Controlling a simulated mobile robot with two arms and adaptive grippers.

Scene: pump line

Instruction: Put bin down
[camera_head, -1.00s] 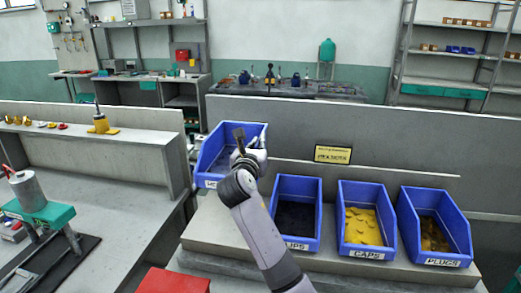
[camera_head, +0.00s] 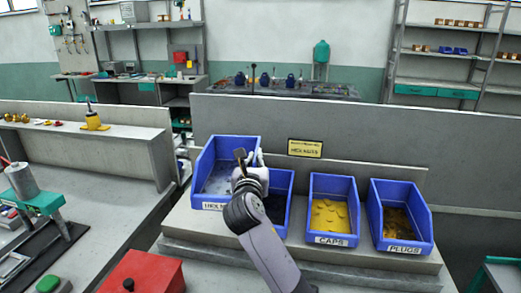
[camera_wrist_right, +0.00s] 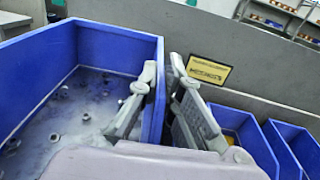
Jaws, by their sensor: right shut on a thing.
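A blue bin (camera_head: 213,168) with a white label on its front is at the left end of the bin row. In the right wrist view the bin (camera_wrist_right: 88,45) holds loose small grey parts on a grey floor. My right gripper (camera_head: 250,160) is shut on the bin's right wall, with a finger on each side of it in the wrist view (camera_wrist_right: 160,95). The bin looks about level and low over the ledge (camera_head: 185,225); I cannot tell whether it touches. My left gripper is not in view.
A partly hidden blue bin (camera_head: 281,190) is just right of the held one. Blue bins of yellow caps (camera_head: 333,234) and plugs (camera_head: 410,238) stand further right. A grey panel (camera_head: 380,135) with a yellow sign (camera_head: 305,148) is behind. A red box (camera_head: 150,272) is at front.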

